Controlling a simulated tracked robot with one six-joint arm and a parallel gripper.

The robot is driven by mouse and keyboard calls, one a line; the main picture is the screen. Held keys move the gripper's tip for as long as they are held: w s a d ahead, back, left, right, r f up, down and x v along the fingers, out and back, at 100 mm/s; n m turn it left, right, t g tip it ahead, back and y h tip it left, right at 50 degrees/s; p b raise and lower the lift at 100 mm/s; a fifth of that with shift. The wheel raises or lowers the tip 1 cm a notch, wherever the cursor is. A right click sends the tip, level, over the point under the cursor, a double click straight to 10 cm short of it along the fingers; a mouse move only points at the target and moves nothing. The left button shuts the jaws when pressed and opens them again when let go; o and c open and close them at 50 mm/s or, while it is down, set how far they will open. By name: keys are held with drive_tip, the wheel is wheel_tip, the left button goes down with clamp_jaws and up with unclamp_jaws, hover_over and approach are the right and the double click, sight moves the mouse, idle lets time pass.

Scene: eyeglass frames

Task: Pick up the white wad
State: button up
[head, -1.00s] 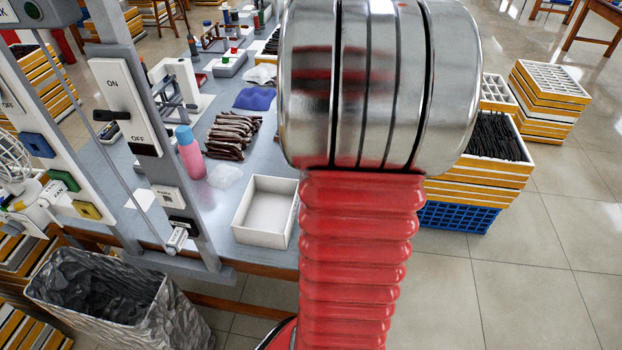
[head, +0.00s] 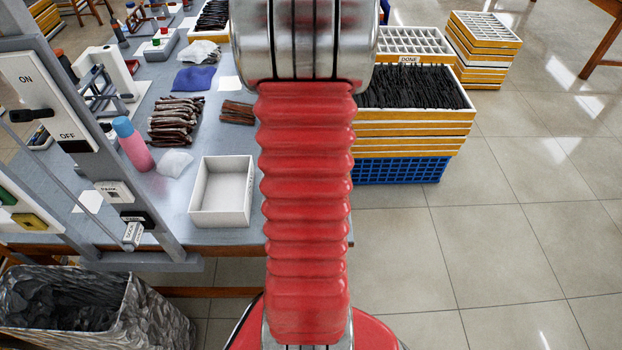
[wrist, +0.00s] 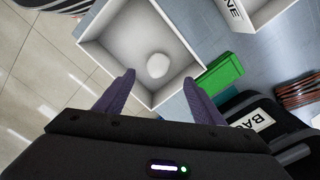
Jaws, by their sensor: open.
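In the wrist view a small round white wad (wrist: 157,66) lies on the floor of an open white box (wrist: 181,34). My gripper (wrist: 158,78) is open, its two dark purple fingers apart at the near side of the box. The wad appears beyond the fingertips, roughly midway between them, and nothing is between the fingers. In the head view a white open box (head: 206,218) stands at the table's front edge and no wad shows in it. I cannot tell whether it is the same box. My gripper is hidden there behind my arm.
In the wrist view a green block (wrist: 220,75) and a black labelled object (wrist: 262,118) sit right of the box. A stacked crate (head: 415,130) stands right.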

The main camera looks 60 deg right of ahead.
drive_tip(key=shift+f, duration=2.5)
drive_tip(key=shift+f, duration=0.1)
drive_tip(key=shift+f, duration=2.5)
drive_tip(key=shift+c, duration=0.2)
drive_tip(key=c, duration=1.1)
